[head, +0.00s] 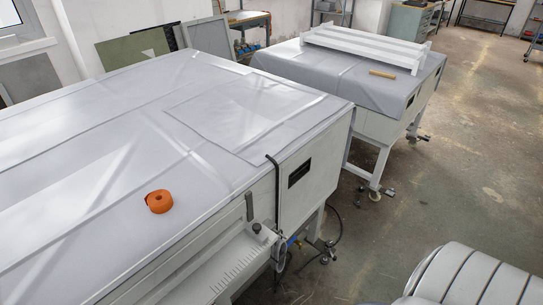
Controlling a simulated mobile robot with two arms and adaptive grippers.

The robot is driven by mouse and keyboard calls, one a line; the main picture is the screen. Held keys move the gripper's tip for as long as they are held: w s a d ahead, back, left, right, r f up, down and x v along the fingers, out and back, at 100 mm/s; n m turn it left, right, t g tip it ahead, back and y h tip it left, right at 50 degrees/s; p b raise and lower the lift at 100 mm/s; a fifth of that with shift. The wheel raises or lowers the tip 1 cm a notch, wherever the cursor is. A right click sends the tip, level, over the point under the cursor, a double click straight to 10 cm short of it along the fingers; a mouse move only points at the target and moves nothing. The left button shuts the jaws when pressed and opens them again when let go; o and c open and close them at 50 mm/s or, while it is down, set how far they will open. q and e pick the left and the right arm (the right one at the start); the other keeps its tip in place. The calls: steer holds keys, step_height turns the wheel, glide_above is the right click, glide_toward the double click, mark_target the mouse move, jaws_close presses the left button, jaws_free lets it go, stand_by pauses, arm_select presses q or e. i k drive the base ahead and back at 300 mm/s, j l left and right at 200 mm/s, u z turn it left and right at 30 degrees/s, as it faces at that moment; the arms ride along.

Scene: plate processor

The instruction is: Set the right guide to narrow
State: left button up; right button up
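The plate processor (105,190) fills the left and middle of the head view, under grey sheet covers. A light ledge (205,280) with a row of small dark marks runs along its front, cut off at the bottom edge. A small black knob (256,228) stands at the ledge's right end, beside a dark upright handle (249,207). I cannot tell whether this knob belongs to the right guide, nor whether any guide is set narrow or wide. Neither of my grippers is in view.
A second covered table (365,85) at the back right carries a white slatted frame (366,45) and a wooden block (382,73). Cables hang by the front corner. The concrete floor (455,165) on the right is mostly clear.

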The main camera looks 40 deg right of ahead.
mark_target(253, 231)
steer(key=z, duration=1)
